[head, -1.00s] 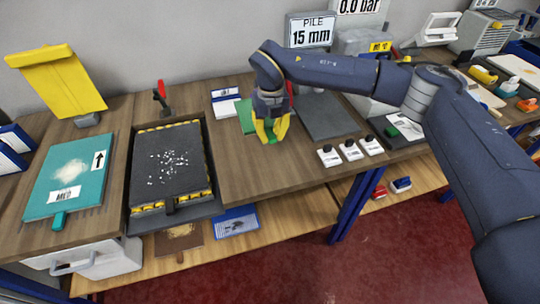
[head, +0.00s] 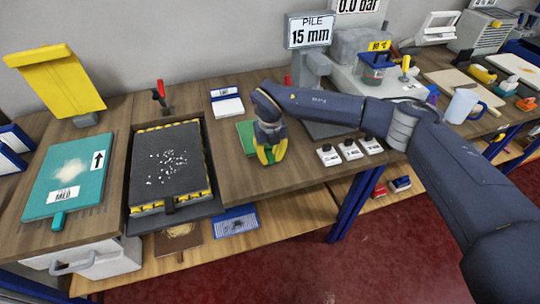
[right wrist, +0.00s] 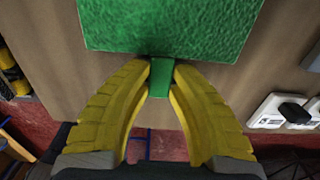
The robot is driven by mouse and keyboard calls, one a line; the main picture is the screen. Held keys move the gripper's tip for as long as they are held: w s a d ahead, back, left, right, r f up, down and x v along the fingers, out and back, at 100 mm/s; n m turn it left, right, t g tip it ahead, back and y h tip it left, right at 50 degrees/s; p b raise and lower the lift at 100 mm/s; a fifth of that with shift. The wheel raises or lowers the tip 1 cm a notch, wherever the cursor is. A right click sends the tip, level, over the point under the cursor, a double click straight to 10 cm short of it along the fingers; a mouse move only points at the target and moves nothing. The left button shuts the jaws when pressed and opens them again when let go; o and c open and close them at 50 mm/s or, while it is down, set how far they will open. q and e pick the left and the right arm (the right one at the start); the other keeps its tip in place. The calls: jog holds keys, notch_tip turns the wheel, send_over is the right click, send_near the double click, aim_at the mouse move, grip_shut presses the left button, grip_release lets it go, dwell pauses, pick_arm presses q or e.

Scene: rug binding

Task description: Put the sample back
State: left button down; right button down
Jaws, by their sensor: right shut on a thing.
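The green sample (head: 246,137) is a flat, textured square with a small tab (right wrist: 161,78). My right gripper (head: 270,156) is over the wooden bench near its front edge. In the right wrist view its yellow fingers (right wrist: 161,74) are shut on the green tab, with the sample extending beyond the fingertips. In the head view the gripper hides part of the sample. I cannot tell whether the sample touches the bench. My left gripper is not in view.
A teal board with a tab (head: 80,178) and a dark tray with white specks (head: 168,165) lie to the left. White blocks with black tops (head: 350,149) stand to the right. Bare bench (head: 235,178) shows in front.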

jog(key=shift+f, duration=0.1)
jog(key=c, duration=1.3)
grip_release()
notch_tip(320, 180, up, 12)
